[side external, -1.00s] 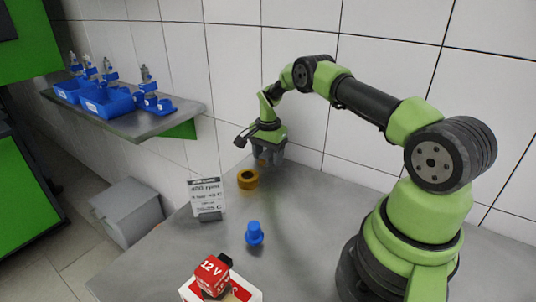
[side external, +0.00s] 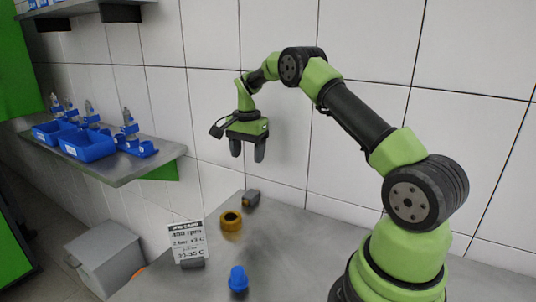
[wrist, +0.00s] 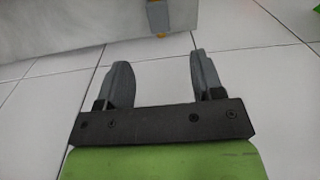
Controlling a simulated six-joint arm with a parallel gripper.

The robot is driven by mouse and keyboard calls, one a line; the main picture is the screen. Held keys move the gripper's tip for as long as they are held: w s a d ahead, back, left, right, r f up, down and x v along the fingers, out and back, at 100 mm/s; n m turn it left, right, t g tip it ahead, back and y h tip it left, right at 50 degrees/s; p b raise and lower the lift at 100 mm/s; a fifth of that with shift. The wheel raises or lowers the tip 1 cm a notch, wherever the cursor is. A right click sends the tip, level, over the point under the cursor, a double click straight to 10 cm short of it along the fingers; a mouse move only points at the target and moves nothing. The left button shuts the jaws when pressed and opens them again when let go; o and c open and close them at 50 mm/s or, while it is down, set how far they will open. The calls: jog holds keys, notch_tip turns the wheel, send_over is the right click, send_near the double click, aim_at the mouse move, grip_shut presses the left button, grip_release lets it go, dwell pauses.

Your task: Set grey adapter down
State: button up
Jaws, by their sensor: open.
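The grey adapter (side external: 252,197), a small grey block with an orange spot, lies on the grey bench top near its back edge. In the wrist view the grey adapter (wrist: 159,14) is at the top edge, partly cut off by the frame. My gripper (side external: 248,155) hangs above the adapter, fingers down, with a clear gap between them. In the wrist view my gripper (wrist: 155,72) has its two fingers wide apart with nothing between them.
An orange-brown ring (side external: 231,220) stands just in front of the adapter. A printed sign (side external: 188,240) and a blue part (side external: 238,279) are nearer the front. A shelf (side external: 165,160) with blue bins (side external: 88,144) is at left. The tiled wall (side external: 350,150) is behind.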

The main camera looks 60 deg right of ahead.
jog(key=s+a+r+n+t, duration=0.2)
jog(key=s+a+r+n, duration=0.1)
jog(key=a+r, duration=0.4)
jog(key=s+a+r+n+t, duration=0.1)
jog(key=s+a+r+n, duration=0.3)
jog(key=r, duration=0.5)
jog(key=s+a+n+t+y, duration=0.1)
jog(key=s+a+n+t, duration=0.1)
jog(key=s+a, duration=0.3)
jog(key=s+a+r+n+t+y, duration=0.1)
jog(key=s+a+n, duration=0.3)
jog(key=s, duration=0.7)
jog(key=shift+s+a+r+n+t, duration=0.15)
jog(key=shift+s+a+n+t, duration=0.25)
jog(key=shift+a, duration=0.85)
